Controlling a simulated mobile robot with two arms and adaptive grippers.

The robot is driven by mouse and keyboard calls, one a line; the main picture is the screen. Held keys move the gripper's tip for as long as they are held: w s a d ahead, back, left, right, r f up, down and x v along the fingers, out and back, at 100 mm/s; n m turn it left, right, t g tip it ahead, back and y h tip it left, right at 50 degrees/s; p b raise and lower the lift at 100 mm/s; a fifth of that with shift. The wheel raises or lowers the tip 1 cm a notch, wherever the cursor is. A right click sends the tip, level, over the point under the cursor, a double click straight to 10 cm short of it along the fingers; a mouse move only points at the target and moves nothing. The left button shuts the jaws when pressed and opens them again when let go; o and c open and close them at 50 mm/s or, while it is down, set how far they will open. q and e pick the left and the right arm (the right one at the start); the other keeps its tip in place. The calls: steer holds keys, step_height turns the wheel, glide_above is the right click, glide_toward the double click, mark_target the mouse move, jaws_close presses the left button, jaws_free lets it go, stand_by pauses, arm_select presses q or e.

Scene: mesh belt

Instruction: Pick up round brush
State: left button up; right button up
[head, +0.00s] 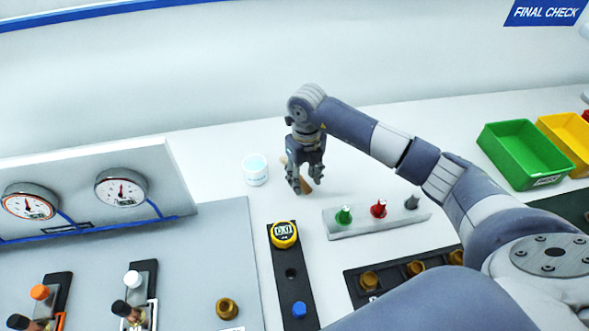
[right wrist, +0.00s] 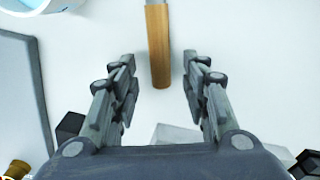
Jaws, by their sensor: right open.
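The round brush has a wooden handle (right wrist: 158,48) and a grey metal part at the top edge of the right wrist view; its far end is out of that view. In the head view a brown bit of the brush (head: 306,187) shows at my right gripper's fingers, and the rest is mostly hidden. My right gripper (head: 307,182) points down over the white table. In the right wrist view its fingers (right wrist: 160,75) are apart, with the handle's end between and just beyond their tips, not clasped. My left gripper is not in view.
A white cup (head: 255,170) with pale blue contents stands just left of the gripper. A grey block (head: 340,224) with green, red and grey pieces is in front. A black strip (head: 290,268) holds a yellow gauge. Green (head: 522,185) and yellow bins are at right.

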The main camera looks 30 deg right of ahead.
steer(key=shift+f, duration=0.95)
steer(key=shift+c, duration=0.2)
steer(key=c, duration=0.9)
jaws_close()
step_height(320, 180, up, 9)
steer(key=b, duration=0.2)
steer(key=shift+b, duration=0.4)
steer(key=shift+r, duration=0.55)
